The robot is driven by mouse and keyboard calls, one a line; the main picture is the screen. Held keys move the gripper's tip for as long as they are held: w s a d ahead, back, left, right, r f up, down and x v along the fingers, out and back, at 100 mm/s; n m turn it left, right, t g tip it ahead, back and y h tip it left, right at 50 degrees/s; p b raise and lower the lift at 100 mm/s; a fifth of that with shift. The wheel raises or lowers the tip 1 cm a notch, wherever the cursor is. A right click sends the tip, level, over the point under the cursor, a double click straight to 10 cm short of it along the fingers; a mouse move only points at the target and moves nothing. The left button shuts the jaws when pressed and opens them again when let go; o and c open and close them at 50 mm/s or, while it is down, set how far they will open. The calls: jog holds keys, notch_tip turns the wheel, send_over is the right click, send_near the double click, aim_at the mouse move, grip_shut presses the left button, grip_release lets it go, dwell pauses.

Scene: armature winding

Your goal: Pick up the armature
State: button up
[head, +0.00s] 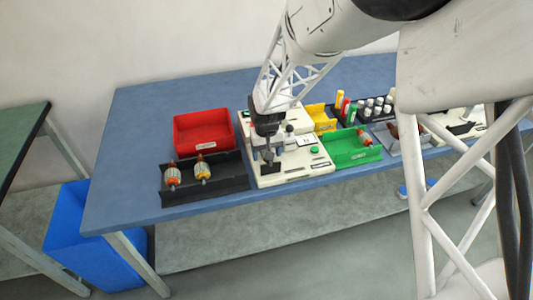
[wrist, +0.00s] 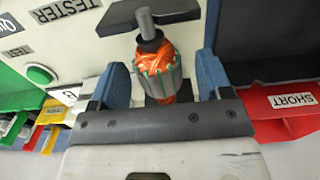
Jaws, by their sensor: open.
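An armature (wrist: 160,72) with orange windings, a grey-green core and a steel shaft is at the white tester (wrist: 75,45). Its shaft points toward the top of the wrist view, near a dark bracket. My gripper (wrist: 163,62) is open, with one blue finger on each side of the armature. A gap shows between the core and each finger. In the head view my gripper (head: 268,125) is over the tester (head: 315,165), and I cannot make out this armature there. Two more armatures, one at the left (head: 172,177) and one beside it (head: 202,170), lie in a black tray (head: 225,182).
A red bin (head: 203,122) stands behind the black tray; its label reads SHORT in the wrist view (wrist: 290,101). A green bin (head: 345,157) with an orange part, a yellow bin (head: 320,117) and several small cylinders (head: 375,105) stand right of the tester. The table's left end is clear.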

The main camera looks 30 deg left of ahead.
jog(key=shift+c, duration=0.3)
jog(key=c, duration=1.1)
jog(key=shift+c, duration=0.2)
jog(key=shift+r, duration=0.2)
jog(key=shift+r, duration=0.45)
jog(key=shift+s+d+r, duration=0.15)
jog(key=shift+r, duration=0.45)
jog(key=shift+s+d+r, duration=0.1)
jog(key=shift+r, duration=0.5)
jog(key=s+d+r, duration=0.1)
jog(key=s+d, duration=0.9)
jog(key=s, duration=0.1)
jog(key=shift+d+r, duration=0.15)
jog(key=shift+d, duration=0.1)
